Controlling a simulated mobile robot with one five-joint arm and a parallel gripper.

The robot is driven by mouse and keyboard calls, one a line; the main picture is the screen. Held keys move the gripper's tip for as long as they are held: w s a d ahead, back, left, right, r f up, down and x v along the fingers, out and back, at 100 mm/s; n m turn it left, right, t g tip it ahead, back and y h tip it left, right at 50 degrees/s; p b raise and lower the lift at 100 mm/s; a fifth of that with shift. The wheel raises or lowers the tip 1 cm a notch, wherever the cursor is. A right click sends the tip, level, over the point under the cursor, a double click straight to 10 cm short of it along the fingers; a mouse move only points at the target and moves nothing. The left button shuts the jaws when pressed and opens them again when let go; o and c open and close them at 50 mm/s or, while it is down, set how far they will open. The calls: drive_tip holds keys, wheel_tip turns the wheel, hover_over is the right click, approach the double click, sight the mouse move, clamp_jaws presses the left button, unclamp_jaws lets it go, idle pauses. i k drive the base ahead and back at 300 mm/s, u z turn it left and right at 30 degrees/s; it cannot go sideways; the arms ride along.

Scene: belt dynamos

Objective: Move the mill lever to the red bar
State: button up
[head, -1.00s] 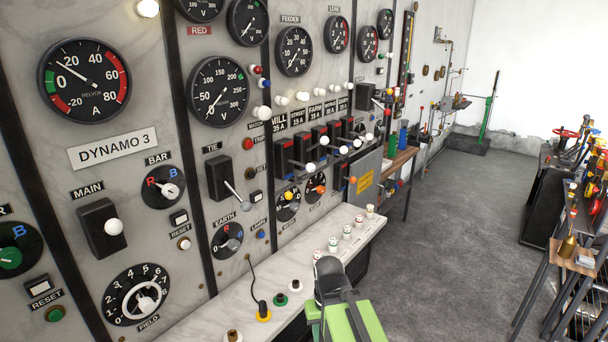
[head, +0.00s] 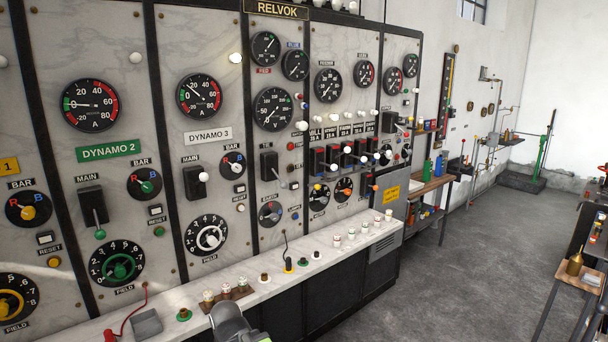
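The mill lever switch (head: 317,160) is the leftmost of a row of black switches on the right part of the panel, under the MILL 25 A label (head: 316,134). Its lever appears to end in a white knob (head: 334,168) standing out to the right and low. Red patches show on the switch housings, but the lever's exact contact is too small to tell. A RED label (head: 263,71) sits under an upper dial. Only a grey rounded part of my arm shows at the bottom edge; my gripper's fingers are not visible.
A pale marble ledge (head: 345,238) with several small terminals runs below the panel. A grey box with a yellow label (head: 390,194) stands beside the switches. Open grey floor lies to the right. A small wooden-topped stand (head: 585,273) is at far right.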

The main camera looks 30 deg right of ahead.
sight(333, 167)
drive_tip(key=z, duration=0.6)
drive_tip(key=i, duration=1)
drive_tip(key=u, duration=0.35)
